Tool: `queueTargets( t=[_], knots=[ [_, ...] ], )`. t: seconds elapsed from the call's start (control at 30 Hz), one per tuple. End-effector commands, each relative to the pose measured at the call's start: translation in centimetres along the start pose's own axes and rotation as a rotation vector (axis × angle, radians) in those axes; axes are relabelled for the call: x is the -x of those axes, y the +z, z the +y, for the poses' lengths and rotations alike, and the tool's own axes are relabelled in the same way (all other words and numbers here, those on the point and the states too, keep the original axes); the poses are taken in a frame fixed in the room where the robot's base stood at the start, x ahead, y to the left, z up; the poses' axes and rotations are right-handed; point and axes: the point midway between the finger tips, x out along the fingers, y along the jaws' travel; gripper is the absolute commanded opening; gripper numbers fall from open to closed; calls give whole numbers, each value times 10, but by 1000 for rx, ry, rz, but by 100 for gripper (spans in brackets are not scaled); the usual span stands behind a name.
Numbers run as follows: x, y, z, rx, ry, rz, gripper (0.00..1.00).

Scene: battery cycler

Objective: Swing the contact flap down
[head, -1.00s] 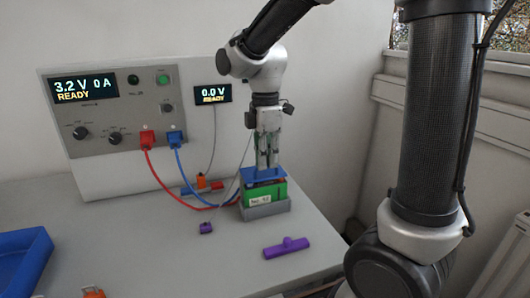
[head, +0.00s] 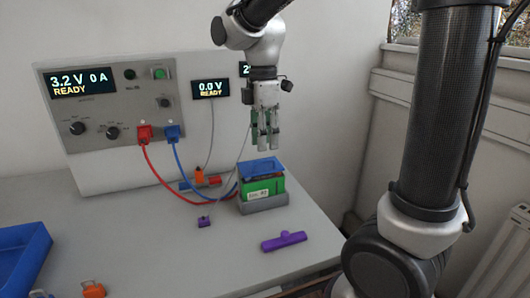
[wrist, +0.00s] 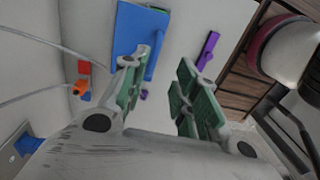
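The blue contact flap (head: 262,167) lies over the green battery block (head: 262,188), which sits in a grey holder (head: 264,204). The flap looks slightly tilted, with a dark gap under its right side. In the wrist view the flap (wrist: 130,28) is a blue plate beyond the fingers, at the top. My gripper (head: 265,150) points down just above the flap, apart from it. In the wrist view my gripper (wrist: 165,95) has its green-padded fingers spread, with nothing between them.
The cycler panel (head: 120,105) stands behind, with red and blue cables running to the holder. A purple T-shaped piece (head: 284,241) lies in front. A blue tray (head: 22,260) and an orange clip (head: 93,290) are at left.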

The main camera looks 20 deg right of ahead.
Motion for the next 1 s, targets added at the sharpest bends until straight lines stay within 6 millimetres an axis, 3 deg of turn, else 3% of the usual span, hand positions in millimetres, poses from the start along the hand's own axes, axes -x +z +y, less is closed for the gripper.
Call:
queueTargets(
  t=[0.1, 0.33, 1.0],
  knots=[
    [28, 0, 1, 0, 4, 2, 30],
    [63, 0, 0, 0, -1, 0, 30],
    [70, 0, 0, -59, 2, 2, 30]
  ],
)
